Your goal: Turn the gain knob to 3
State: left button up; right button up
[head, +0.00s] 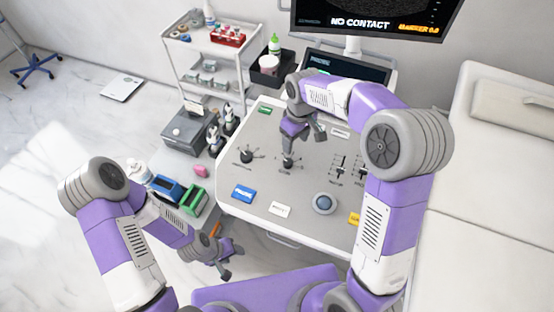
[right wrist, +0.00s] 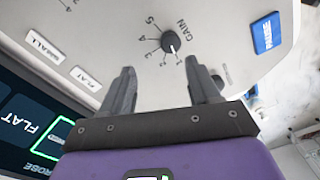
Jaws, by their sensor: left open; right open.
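The gain knob (right wrist: 170,42) is a small dark round knob with a white pointer mark, on the grey console panel. Numbers 1 to 5 curve around it beside the word GAIN. Its pointer appears to face the low end, near 1. In the head view the knob (head: 288,163) sits just below my right gripper (head: 304,146), partly hidden. My right gripper is open; in the right wrist view its fingers (right wrist: 160,72) are apart, with the knob beyond the tips and nothing between them. My left gripper (head: 234,261) is open and empty, low beside the console's front left edge.
Another knob (head: 246,156) stands to the left on the panel. Bottles and boxes crowd the side table (head: 171,160). An exam couch (head: 490,200) is at right.

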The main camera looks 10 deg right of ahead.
aim_at(288, 161)
jog(key=shift+s+a+f, duration=0.15)
jog(key=shift+a+f, duration=0.35)
jog(key=shift+s+a+f, duration=0.15)
jog(key=shift+a+f, duration=0.3)
jog(key=shift+f, duration=0.05)
notch_tip(288, 161, down, 7)
jog(key=shift+b, duration=0.8)
jog(key=c, duration=1)
jog(key=shift+c, duration=0.2)
